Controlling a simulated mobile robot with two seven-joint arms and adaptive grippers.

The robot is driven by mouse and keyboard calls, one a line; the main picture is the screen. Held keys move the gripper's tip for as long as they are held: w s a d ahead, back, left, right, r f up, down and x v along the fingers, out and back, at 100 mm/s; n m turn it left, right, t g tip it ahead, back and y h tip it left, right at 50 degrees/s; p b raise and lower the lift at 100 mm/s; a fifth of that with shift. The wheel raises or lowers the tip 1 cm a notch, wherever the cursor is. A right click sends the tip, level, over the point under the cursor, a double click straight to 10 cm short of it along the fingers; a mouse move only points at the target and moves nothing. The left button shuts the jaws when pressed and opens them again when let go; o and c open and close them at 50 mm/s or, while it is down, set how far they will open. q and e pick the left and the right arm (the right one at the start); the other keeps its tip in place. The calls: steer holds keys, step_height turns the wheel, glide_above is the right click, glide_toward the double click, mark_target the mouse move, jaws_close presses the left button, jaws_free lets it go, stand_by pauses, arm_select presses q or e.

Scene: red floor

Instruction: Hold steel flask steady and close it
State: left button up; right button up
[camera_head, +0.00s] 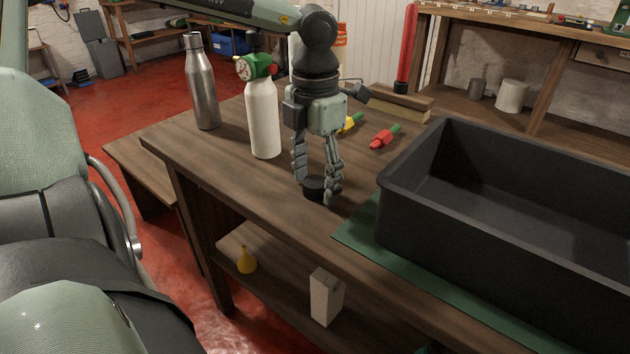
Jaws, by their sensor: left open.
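The steel flask (204,92) stands upright on the wooden table, near its far left corner. Its narrow neck is at the top; I cannot tell whether its mouth is open. A small round dark piece (314,188), which looks like a lid, lies on the table near the front edge. My left gripper (318,190) points down over this dark piece, with its fingers open on either side of it. I cannot tell whether the fingers touch it. The flask stands well to the left of the gripper, apart from it. My right gripper is not in view.
A white bottle (263,118) with a green valve and gauge stands between flask and gripper. Red-green tools (383,137) and a wooden block (398,106) lie behind. A large black crate (520,235) on a green mat (365,243) fills the right. The table's front left is clear.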

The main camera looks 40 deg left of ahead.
mark_target(316, 180)
arm_select(q)
steer(key=c, duration=0.8)
steer(key=shift+c, duration=0.2)
steer(key=shift+r, duration=0.55)
step_height(316, 180, up, 3)
steer(key=shift+w+f, duration=0.1)
steer(key=s+d+r, duration=0.1)
steer(key=s+r, duration=0.2)
steer(key=s, duration=0.3)
steer(key=s+d+r+b, duration=0.1)
steer(key=s+r, duration=0.3)
steer(key=s, duration=0.1)
steer(key=shift+s, duration=0.35)
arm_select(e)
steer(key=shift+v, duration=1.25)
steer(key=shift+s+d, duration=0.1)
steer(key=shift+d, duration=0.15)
